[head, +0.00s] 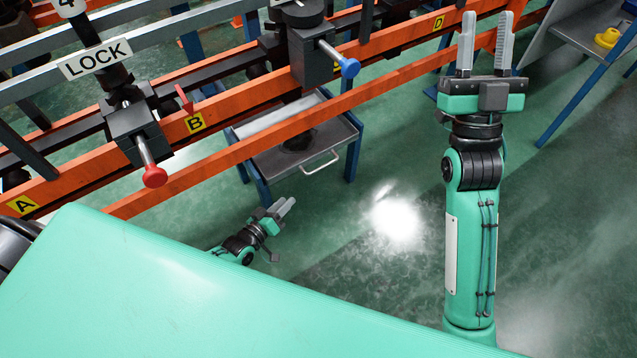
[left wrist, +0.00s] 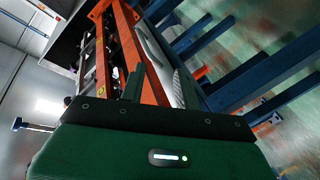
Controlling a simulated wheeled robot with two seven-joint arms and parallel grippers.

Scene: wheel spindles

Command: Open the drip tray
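The drip tray (head: 338,137) is a shallow grey metal tray on a blue-legged frame below the orange rails. Its pale bar handle (head: 320,163) sticks out at the front. The rails cover part of the tray. My left gripper (head: 278,207) is low, in front of and left of the handle, apart from it. In the left wrist view its two fingers (left wrist: 157,78) stand apart with nothing held. A pale grey surface shows beyond them; I cannot tell if it is the tray. My right gripper (head: 487,38) is raised at the upper right, open and empty, far from the tray.
Orange rails (head: 245,147) with A, B and D labels run above the tray. A red-knobbed clamp (head: 138,135) and a blue-knobbed clamp (head: 312,60) jut forward. A blue-legged table (head: 585,70) stands at the right. The green floor before the tray is clear.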

